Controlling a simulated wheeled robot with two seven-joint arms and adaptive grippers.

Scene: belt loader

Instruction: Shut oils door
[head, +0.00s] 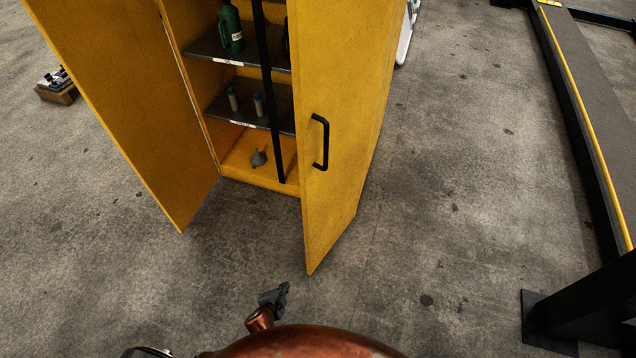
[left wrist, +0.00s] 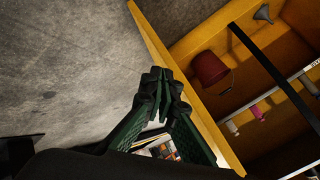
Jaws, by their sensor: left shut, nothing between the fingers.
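A yellow cabinet stands open with two doors. The left door (head: 120,90) is swung wide; the right door (head: 345,120), with a black handle (head: 320,142), stands partly open towards me. I cannot tell by a label which is the oils door. My left gripper (head: 281,291) is low in front of the cabinet, left of the right door's lower corner, and empty. In the left wrist view its dark green fingers (left wrist: 166,84) are together beside a yellow panel edge (left wrist: 205,120). Whether they touch it is unclear. My right gripper is not seen.
Shelves inside hold a green can (head: 230,28), small bottles (head: 232,99) and a grey funnel (head: 258,158). The left wrist view shows a red bucket (left wrist: 210,68) inside. A dark upright bar (head: 268,90) crosses the opening. A belt frame (head: 575,110) stands right; floor between is clear.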

